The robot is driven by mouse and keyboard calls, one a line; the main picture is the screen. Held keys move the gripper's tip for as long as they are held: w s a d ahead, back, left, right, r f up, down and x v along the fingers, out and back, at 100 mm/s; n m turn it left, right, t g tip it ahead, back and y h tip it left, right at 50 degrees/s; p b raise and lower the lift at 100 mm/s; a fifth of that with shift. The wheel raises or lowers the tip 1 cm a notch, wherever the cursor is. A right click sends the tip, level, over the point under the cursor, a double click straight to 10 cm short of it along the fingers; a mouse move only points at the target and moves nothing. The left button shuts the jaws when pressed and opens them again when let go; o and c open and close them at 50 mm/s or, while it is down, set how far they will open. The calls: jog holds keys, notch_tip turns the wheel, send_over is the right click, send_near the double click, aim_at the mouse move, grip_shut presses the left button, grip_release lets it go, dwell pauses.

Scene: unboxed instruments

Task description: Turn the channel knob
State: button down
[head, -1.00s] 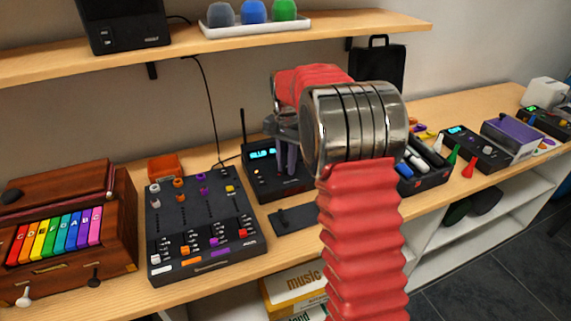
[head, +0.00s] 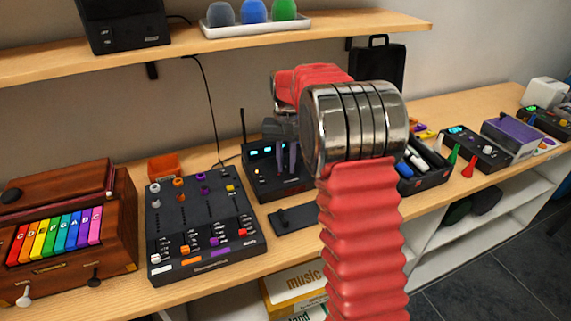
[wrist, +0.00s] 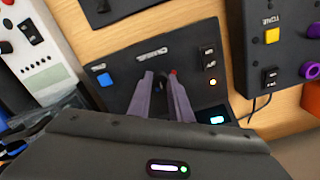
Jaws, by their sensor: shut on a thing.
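The black receiver box (head: 262,182) stands on the wooden bench, with a lit cyan display (head: 267,149) and a thin antenna. My gripper (head: 286,162) reaches down to its front panel, and my arm covers its right part. In the wrist view, my two grey fingers (wrist: 162,78) are shut around a small dark channel knob (wrist: 160,83), mostly hidden between them. A red spot shows beside the right fingertip.
A mixer (head: 205,225) with sliders and knobs stands close to the left of the receiver. A flat black pedal (head: 293,219) lies in front. A black tray of markers (head: 424,178) is to the right. A shelf (head: 290,44) hangs above.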

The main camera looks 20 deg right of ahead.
aim_at(286, 167)
jog(key=n, duration=0.6)
jog(key=shift+n, duration=0.4)
jog(key=c, duration=1.6)
grip_release()
jog(key=shift+r, duration=0.15)
notch_tip(286, 167, up, 14)
jog(key=shift+f, duration=0.25)
jog(key=shift+w, duration=0.1)
